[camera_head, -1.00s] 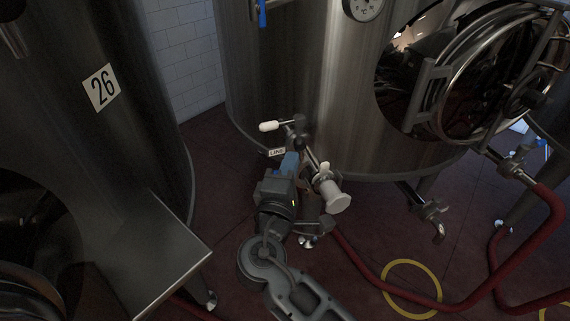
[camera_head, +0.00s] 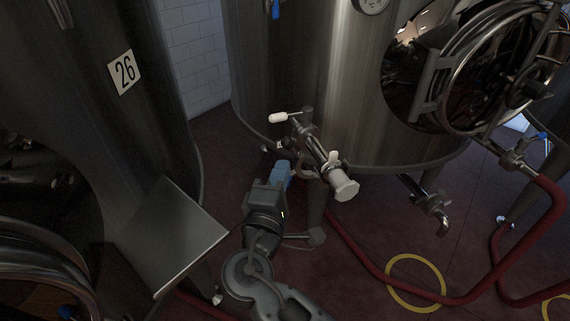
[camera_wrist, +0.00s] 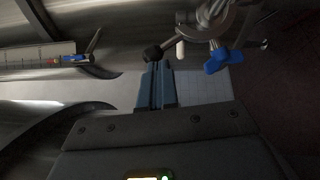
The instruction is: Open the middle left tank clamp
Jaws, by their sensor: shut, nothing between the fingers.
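The middle tank's outlet pipe (camera_head: 316,145) sticks out low on the steel tank. It has a white-tipped lever (camera_head: 278,118) on its left, a white wing-shaped part (camera_head: 333,158) near its outer end, and a pale round end cap (camera_head: 345,188). I cannot tell whether its clamp is open. My gripper (camera_head: 282,172) is just left of and below the pipe, apart from the cap. In the wrist view my blue fingers (camera_wrist: 157,85) are together and empty. A black knob (camera_wrist: 152,53) shows just past their tips, with metal fittings (camera_wrist: 218,18) and a blue handle (camera_wrist: 222,60) to the right.
A dark tank marked 26 (camera_head: 124,72) and a steel plate (camera_head: 170,235) stand at left. Red hoses (camera_head: 395,287) and a yellow ring (camera_head: 415,283) lie on the floor at right. A second outlet valve (camera_head: 430,205) projects right of the pipe.

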